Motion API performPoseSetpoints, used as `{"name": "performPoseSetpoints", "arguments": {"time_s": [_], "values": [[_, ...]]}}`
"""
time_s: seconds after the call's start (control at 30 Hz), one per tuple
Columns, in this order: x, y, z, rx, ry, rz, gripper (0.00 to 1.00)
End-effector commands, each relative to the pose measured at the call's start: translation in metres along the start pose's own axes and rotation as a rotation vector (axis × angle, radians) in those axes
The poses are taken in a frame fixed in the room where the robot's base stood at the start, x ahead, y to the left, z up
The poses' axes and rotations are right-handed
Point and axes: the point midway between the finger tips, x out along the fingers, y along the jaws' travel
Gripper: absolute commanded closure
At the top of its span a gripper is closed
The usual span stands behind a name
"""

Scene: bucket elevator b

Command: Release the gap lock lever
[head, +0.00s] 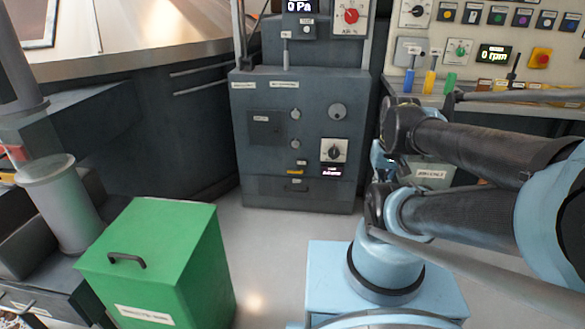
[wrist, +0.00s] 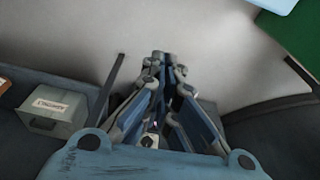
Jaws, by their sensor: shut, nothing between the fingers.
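My gripper (wrist: 163,58) shows in the wrist view with its two linked fingers brought together at the tips, shut and empty. It hangs over pale floor, with no lever at the tips. In the head view my arm hides most of it. I cannot tell which part is the gap lock lever, since the labels are too small to read. A thin upright lever (head: 285,47) stands on the grey cabinet (head: 262,180), and a black-tipped lever (head: 513,68) stands on the right-hand panel. My gripper appears apart from both.
A green lidded box (head: 150,235) with a black handle stands front left. Colored handles (head: 430,82) and buttons line the console at right. A labelled grey box (wrist: 43,110) shows in the wrist view. The floor (head: 270,250) between green box and cabinet is clear.

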Motion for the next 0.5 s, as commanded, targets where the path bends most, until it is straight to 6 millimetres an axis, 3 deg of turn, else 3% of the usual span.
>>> {"name": "performPoseSetpoints", "arguments": {"time_s": [0.27, 0.5], "values": [[-0.011, -0.001, 0.000, -0.001, 0.013, 0.001, 1.00], [-0.035, -0.005, -0.050, -0.001, 0.023, 0.005, 1.00]]}}
